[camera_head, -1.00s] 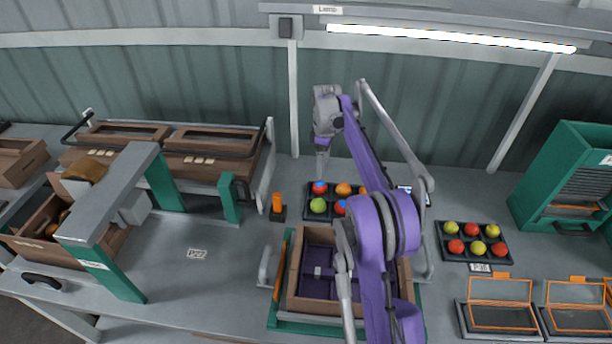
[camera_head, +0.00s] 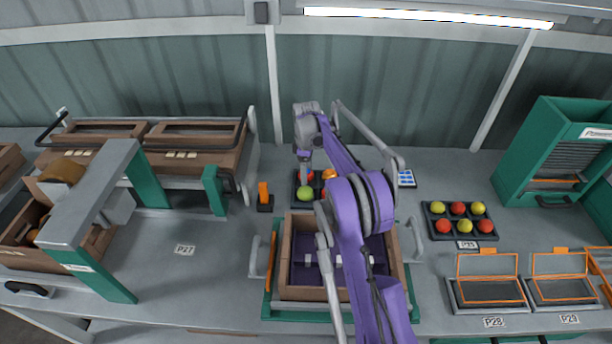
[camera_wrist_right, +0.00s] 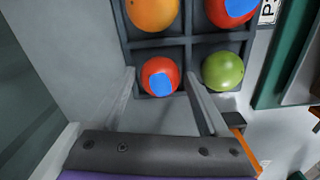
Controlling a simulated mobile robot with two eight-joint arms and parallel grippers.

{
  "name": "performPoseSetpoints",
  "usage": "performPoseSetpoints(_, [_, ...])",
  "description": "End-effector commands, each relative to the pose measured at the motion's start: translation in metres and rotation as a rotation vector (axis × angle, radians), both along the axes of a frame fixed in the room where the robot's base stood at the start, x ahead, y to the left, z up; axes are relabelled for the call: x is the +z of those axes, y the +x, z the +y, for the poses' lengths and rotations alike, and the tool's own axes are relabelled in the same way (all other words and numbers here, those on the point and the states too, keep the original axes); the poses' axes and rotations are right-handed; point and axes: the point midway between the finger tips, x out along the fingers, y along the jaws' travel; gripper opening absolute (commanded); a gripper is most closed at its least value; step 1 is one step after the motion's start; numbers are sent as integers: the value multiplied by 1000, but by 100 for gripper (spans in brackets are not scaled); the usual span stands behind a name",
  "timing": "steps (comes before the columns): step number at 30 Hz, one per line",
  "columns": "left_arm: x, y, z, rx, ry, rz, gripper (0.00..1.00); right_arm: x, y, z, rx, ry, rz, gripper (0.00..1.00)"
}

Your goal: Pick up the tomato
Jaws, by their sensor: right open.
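A red tomato with a blue patch (camera_wrist_right: 161,77) sits in a cell of a dark tray (camera_wrist_right: 188,45). My right gripper (camera_wrist_right: 160,86) is open, with one finger on each side of this tomato; I cannot tell if they touch it. In the head view the right gripper (camera_head: 305,174) points down over the back-left part of the tray, partly hiding a red tomato (camera_head: 310,174). A green tomato (camera_wrist_right: 222,71) lies in the neighbouring cell, with an orange one (camera_wrist_right: 152,12) and another red, blue-patched one (camera_wrist_right: 231,10) beyond. My left gripper is not in view.
A wooden crate with a purple lining (camera_head: 283,272) stands in front of the tray. A small orange block (camera_head: 263,192) stands left of it. A second tray of red and yellow tomatoes (camera_head: 437,225) lies to the right. The bench around label P27 is clear.

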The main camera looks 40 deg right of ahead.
Motion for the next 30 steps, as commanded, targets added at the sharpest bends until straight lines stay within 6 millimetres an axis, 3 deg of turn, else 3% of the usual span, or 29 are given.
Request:
performPoseSetpoints(8, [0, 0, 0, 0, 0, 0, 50, -5, 0, 0, 0, 0, 0, 78])
performPoseSetpoints(15, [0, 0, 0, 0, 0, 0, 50, -5, 0, 0, 0, 0, 0, 37])
performPoseSetpoints(23, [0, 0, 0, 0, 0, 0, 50, -2, 0, 0, 0, 0, 0, 36])
performPoseSetpoints(30, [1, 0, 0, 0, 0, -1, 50, 35, 0, 0, -1, 0, 0, 36])
